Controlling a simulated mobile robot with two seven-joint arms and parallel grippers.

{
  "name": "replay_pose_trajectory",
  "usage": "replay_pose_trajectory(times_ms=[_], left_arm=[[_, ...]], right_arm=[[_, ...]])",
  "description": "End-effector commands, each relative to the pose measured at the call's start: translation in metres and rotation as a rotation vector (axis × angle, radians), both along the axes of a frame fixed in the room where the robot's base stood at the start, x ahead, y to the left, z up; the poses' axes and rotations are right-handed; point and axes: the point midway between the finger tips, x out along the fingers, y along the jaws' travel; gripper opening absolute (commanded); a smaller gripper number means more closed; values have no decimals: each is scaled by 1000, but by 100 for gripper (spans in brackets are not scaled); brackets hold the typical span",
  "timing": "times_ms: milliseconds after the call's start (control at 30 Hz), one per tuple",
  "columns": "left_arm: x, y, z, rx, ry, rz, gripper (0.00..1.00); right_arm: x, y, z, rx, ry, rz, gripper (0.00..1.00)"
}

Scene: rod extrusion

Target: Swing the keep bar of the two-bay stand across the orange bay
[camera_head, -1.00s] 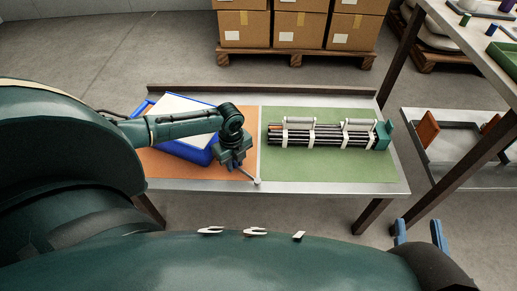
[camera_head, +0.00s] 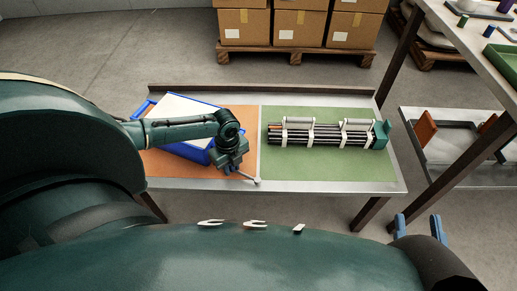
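The two-bay stand (camera_head: 200,185) is a low table with an orange bay (camera_head: 242,125) on the left and a green bay (camera_head: 330,172) on the right. The keep bar (camera_head: 247,177) is a thin grey bar. It runs from a pale knob at the front, between the bays, back and left over the orange bay's front right corner to my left gripper (camera_head: 229,170). That gripper is low there; its fingertips are mostly hidden, so I cannot tell whether it grips the bar. My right gripper (camera_head: 420,228) is at lower right, its blue fingers apart and empty.
A blue tray (camera_head: 150,142) with a white top lies askew in the orange bay. A bundle of dark rods (camera_head: 318,135) in white holders lies in the green bay. A taller table (camera_head: 470,35) stands at right; cartons (camera_head: 298,28) are behind.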

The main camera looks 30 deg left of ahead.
Motion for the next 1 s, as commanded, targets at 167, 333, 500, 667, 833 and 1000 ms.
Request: replay_pose_trajectory(times_ms=[167,333,500,667,833,1000], left_arm=[[0,0,0,0,1,0,23],[-5,-1,1,1,2,-1,23],[-13,-2,2,2,2,-1,23],[-15,-3,-1,1,1,0,29],[-15,-3,0,1,1,0,39],[-15,-3,0,1,0,0,39]], right_arm=[[0,0,0,0,0,0,38],[0,0,6,0,0,0,38],[0,0,14,0,0,0,38],[0,0,14,0,0,0,38],[0,0,14,0,0,0,38],[0,0,14,0,0,0,38]])
